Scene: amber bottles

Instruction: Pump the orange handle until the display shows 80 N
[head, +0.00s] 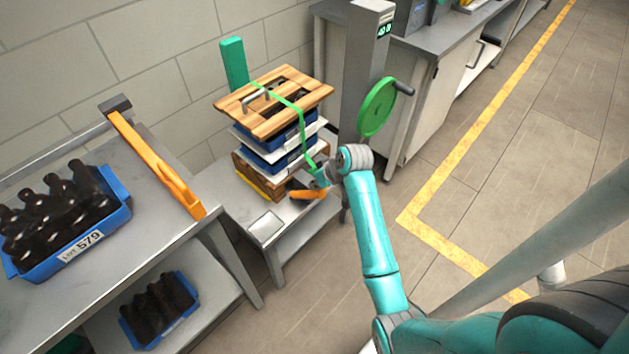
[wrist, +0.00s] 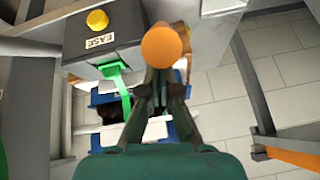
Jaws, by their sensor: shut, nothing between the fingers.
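The orange handle (head: 308,194) sticks out low at the front of the strapped stack of blue crates. In the wrist view its round end (wrist: 165,46) is just beyond my fingertips. My gripper (wrist: 161,82) is shut with nothing between its fingers; I cannot tell whether it touches the handle. In the head view my gripper (head: 318,176) is beside the stack, just above the handle. The display (head: 385,24) on the grey post shows small green digits, too small to read surely.
A black box (wrist: 125,42) with a yellow button (wrist: 97,20) and a label reading "EASE" is beside the handle. A green strap (head: 298,105) runs over the wooden top (head: 250,118). A green wheel (head: 377,107) is at the right. A bottle crate (head: 50,265) stands on the left table.

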